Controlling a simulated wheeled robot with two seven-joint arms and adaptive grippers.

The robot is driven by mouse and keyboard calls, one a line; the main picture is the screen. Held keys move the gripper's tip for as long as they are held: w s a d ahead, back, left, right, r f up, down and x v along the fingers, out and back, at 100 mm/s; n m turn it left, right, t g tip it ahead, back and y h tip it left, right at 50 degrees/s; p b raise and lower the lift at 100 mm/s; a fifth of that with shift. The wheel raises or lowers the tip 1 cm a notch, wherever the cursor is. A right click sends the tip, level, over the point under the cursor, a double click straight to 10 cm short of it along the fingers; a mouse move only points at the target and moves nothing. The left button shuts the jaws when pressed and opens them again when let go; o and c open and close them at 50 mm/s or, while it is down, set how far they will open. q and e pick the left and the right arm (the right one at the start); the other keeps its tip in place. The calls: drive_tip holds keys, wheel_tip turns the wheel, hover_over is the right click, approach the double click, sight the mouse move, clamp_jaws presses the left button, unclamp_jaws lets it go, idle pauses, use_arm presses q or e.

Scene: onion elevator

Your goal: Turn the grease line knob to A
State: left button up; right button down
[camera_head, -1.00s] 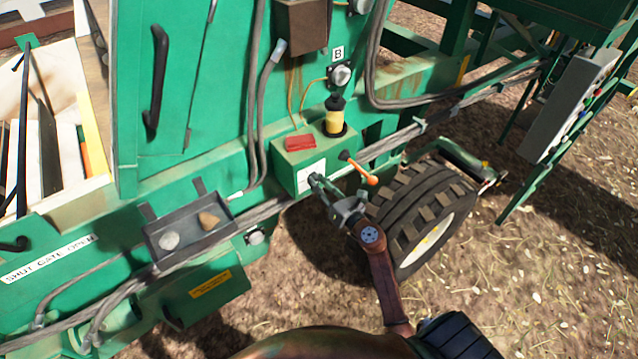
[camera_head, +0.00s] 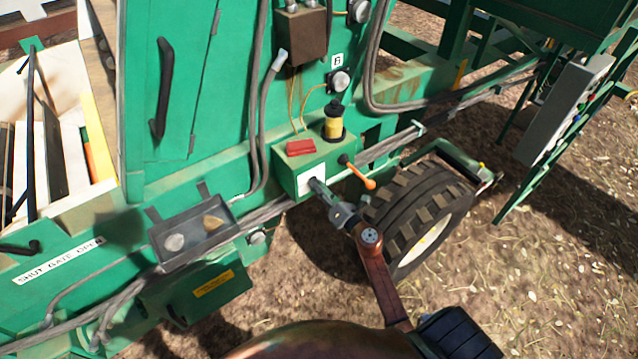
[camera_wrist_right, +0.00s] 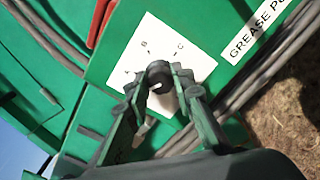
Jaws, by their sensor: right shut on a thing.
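The grease line knob (camera_wrist_right: 157,80) is a small black round knob on a white plate (camera_wrist_right: 140,45) marked with letters; a B and a C can be read in the right wrist view. The plate (camera_head: 306,185) is on the front of a green box (camera_head: 325,163) on the machine. My right gripper (camera_wrist_right: 158,84) has its fingertips on both sides of the knob and is shut on it. In the head view the right gripper (camera_head: 318,187) touches the plate area and hides the knob. The knob's pointing direction is not clear. My left gripper is not in view.
An orange-tipped lever (camera_head: 358,172) stands out just right of the right gripper. A red block (camera_head: 301,147) and a yellow-and-black canister (camera_head: 334,122) are on the box. A tyre (camera_head: 425,215) is close on the right, and a tray (camera_head: 200,240) with two lumps on the left.

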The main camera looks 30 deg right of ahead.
drive_tip(key=shift+f+m+p, duration=0.1)
drive_tip(key=shift+m+p, duration=1.5)
drive_tip(key=shift+m, duration=1.6)
drive_tip(key=c, duration=1.7)
unclamp_jaws()
drive_tip(key=shift+o, duration=0.2)
drive_tip(key=s+d, duration=0.1)
drive_tip(key=s, duration=1.1)
